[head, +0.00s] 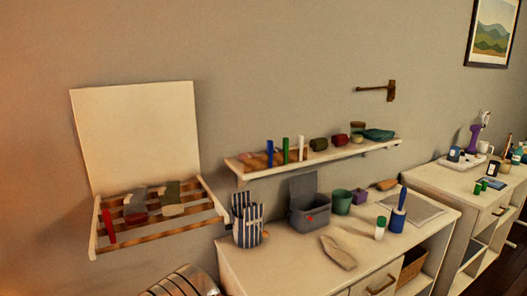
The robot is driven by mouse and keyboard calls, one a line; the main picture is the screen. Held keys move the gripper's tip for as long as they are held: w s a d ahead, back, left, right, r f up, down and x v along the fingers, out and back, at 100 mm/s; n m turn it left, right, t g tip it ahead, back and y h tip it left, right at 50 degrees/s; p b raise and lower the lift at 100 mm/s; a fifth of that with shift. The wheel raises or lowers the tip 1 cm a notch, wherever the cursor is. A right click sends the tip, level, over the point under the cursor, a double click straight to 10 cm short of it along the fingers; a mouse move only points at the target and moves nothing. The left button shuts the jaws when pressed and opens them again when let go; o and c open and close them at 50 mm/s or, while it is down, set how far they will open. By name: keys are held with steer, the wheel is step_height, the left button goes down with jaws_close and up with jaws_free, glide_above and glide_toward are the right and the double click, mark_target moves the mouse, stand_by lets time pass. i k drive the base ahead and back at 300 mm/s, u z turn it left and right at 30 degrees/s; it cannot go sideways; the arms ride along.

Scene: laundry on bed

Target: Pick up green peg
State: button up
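A slim green peg (285,150) stands upright on the wall shelf (340,153). It is between a blue peg (270,153) on its left and a white peg (301,148) on its right, with small gaps. My gripper is not in view.
Farther right on the shelf are a dark green item (318,144), a red item (341,140) and a teal cloth (378,135). Below, the white cabinet (290,278) holds a grey bin (310,213), a striped basket (248,226) and bottles. A wall rack (155,236) is at left.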

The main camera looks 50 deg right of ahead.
mark_target(285, 144)
steer(key=u, duration=0.35)
steer(key=k, duration=0.95)
steer(key=z, duration=0.95)
steer(key=i, duration=0.7)
steer(key=z, duration=0.1)
